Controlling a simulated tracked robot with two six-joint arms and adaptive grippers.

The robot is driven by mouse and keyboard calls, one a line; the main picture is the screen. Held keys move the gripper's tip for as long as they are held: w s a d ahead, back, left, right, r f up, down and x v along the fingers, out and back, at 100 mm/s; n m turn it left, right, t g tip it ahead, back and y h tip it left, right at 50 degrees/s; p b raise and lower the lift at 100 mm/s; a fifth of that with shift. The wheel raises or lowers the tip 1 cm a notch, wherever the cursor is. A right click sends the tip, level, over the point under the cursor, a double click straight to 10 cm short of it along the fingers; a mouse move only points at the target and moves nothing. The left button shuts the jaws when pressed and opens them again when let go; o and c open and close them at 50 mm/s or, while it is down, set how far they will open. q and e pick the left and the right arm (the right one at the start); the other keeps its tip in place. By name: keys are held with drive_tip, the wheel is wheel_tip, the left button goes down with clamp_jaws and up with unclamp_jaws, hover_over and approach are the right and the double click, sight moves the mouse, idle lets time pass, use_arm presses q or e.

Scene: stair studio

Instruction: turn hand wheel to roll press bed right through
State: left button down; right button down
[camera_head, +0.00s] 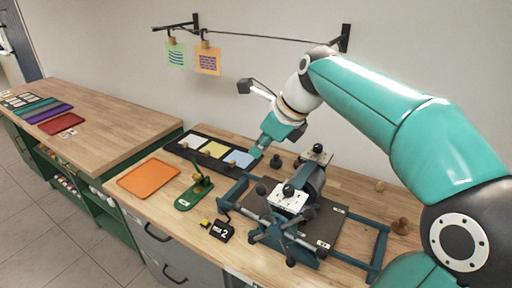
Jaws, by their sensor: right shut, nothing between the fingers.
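The small press stands on the right part of the near bench, with a blue frame (377,250) and a dark roller (313,180) over its middle. Its dark flat bed (328,222) lies under the roller and shows on both sides of it. The spoked hand wheel (284,238), with black knobs on its spokes, is on the near side of the press. My right gripper (256,152) is shut and empty, pointing down behind the press near the row of coloured sheets. It is well apart from the wheel. My left gripper is not in view.
A black tray (170,146) with coloured sheets lies behind, left of the press. Prints (207,62) hang on a line above. A wooden knob (401,226) is at right.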

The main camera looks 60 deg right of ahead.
drive_tip(key=n+g+h+b, duration=0.1)
drive_tip(key=n+g+b, duration=0.65)
drive_tip(key=n, duration=2.65)
approach(236, 204)
drive_tip(key=shift+t, duration=0.95)
drive_tip(key=f+b, duration=0.1)
drive_tip(key=f, duration=0.1)
drive_tip(key=f+b, duration=0.2)
drive_tip(key=s+d+f+b, duration=0.1)
drive_tip(key=f, duration=0.1)
drive_tip(key=shift+s+f+b, duration=0.15)
drive_tip(key=shift+b, duration=0.2)
drive_tip(key=shift+f, duration=0.45)
